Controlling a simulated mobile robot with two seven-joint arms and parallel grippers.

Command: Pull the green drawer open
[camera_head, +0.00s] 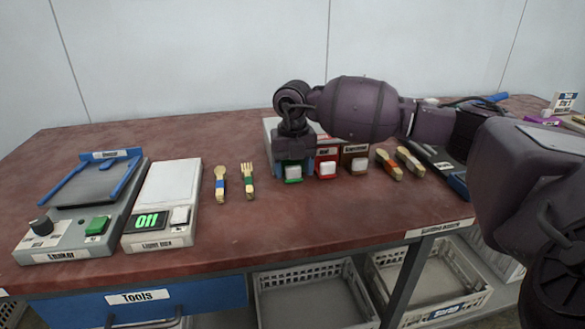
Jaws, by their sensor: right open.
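A small row of drawer units stands on the red-brown table. The green drawer (293,180) is the leftmost; its low front edge and pale handle block show, and the rest is hidden behind my right gripper. My right gripper (293,165) points down in front of and over the green drawer, its jaws open around the area of the pale handle. Whether the fingers touch the handle cannot be told. The red drawer (326,154) and the brown drawer (355,153) stand just to the right, each with a pale handle. My left gripper is not in view.
Wooden utensils (220,186) lie left of the drawers, and more (388,163) lie to the right. A scale-like light box (165,190) and a grey-blue device (92,185) stand at the left. The table in front of the drawers is clear. Crates (313,265) sit below.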

